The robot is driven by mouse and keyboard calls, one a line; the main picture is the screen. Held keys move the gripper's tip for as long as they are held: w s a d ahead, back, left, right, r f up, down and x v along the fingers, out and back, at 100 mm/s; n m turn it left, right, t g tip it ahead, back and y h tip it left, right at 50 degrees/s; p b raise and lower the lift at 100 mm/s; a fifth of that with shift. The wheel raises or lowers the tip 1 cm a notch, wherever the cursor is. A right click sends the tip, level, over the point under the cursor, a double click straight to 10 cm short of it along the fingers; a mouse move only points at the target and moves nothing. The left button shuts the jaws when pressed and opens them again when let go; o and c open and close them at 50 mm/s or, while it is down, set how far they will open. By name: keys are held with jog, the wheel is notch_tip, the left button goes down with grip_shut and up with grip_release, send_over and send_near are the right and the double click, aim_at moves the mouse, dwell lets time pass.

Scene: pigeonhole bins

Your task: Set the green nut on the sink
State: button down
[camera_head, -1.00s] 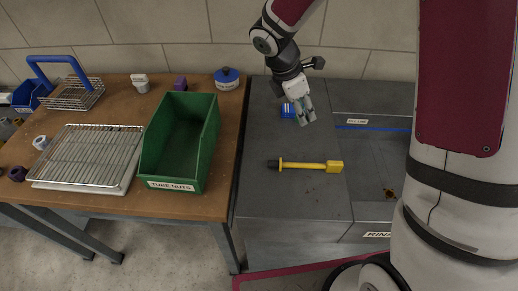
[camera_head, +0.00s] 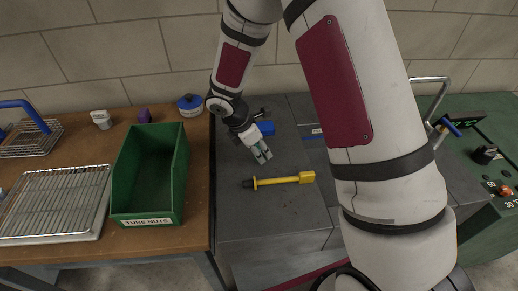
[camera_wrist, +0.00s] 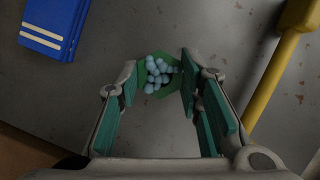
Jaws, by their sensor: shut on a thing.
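The green nut (camera_wrist: 172,88) shows in the wrist view between my fingertips, with a cluster of pale blue balls at its middle. My gripper (camera_wrist: 158,70) is shut on it. In the head view my gripper (camera_head: 262,156) points down over the grey top of the sink unit (camera_head: 240,215), just behind the yellow tool. The nut is too small to make out there. I cannot tell how high it is above the surface. My arm hides much of the sink's right part, including its basin.
A yellow tool (camera_head: 285,180) with a dark end lies on the grey top. A blue block (camera_head: 265,128) with white stripes lies behind my gripper. A green bin (camera_head: 165,216) labelled TUBE NUTS stands left on the wooden table. The grey top in front of the tool is clear.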

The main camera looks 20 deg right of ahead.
jog(key=c, duration=1.1)
grip_release()
jog(key=shift+f, duration=0.1)
jog(key=w+v, duration=0.1)
jog(key=v, duration=1.1)
jog(key=s+d+r+m, duration=0.3)
jog(key=s+r+m, duration=0.15)
jog(key=r, duration=0.25)
jog(key=shift+s+d+r+m+t+y+b, duration=0.1)
jog(key=shift+s+d+r+m+t+y, duration=0.5)
jog(key=shift+s+r+m, duration=1.85)
jog(key=shift+s+d+r+m+t+y+b, duration=0.2)
jog(key=shift+s+r+m+t+y, duration=0.8)
jog(key=shift+s+m, duration=2.65)
jog(key=shift+s+d+r+m+t+y+b, duration=0.1)
jog(key=shift+s+d+r+m+t+y, duration=0.45)
jog(key=shift+s+r+m, duration=2.55)
